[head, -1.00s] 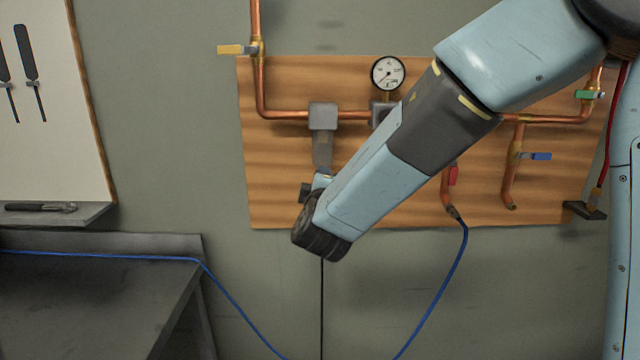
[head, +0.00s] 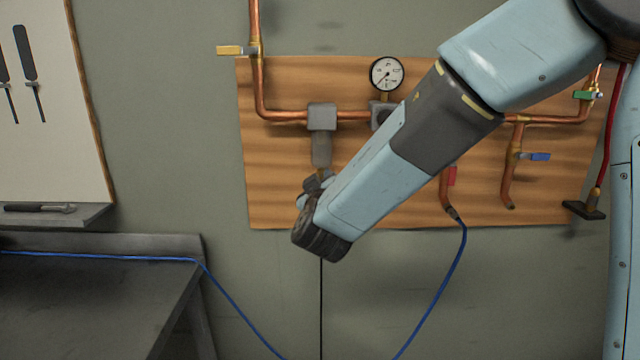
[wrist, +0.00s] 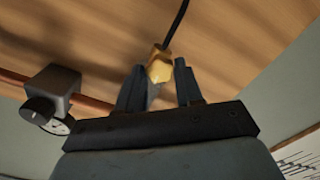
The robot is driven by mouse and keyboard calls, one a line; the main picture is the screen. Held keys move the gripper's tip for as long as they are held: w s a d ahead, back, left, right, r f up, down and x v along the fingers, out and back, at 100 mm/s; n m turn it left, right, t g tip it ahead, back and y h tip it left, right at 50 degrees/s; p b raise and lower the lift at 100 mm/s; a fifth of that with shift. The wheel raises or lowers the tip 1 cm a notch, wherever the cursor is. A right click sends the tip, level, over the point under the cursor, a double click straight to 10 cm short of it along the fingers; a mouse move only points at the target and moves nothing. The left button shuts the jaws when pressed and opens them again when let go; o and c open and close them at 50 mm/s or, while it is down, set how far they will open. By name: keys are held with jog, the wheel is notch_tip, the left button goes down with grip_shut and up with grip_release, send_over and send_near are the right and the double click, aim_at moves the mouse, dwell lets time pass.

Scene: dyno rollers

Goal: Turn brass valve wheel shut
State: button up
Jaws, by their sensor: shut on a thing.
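Parts of the wheel are covered by the fingers.
A yellow lever (head: 230,50), blue lever (head: 540,156) and green lever (head: 588,95) are on copper pipes. A blue hose (head: 440,270) hangs below the wooden board (head: 280,190). A dark bench (head: 90,300) stands lower left.

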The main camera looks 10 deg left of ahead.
jog(key=shift+f, duration=0.2)
dwell(0.4)
jog(key=o, duration=1)
jog(key=shift+r, duration=0.1)
jog(key=shift+o, duration=0.2)
jog(key=v, duration=1.3)
jog(key=shift+s+d, duration=0.15)
jog(key=shift+s, duration=0.2)
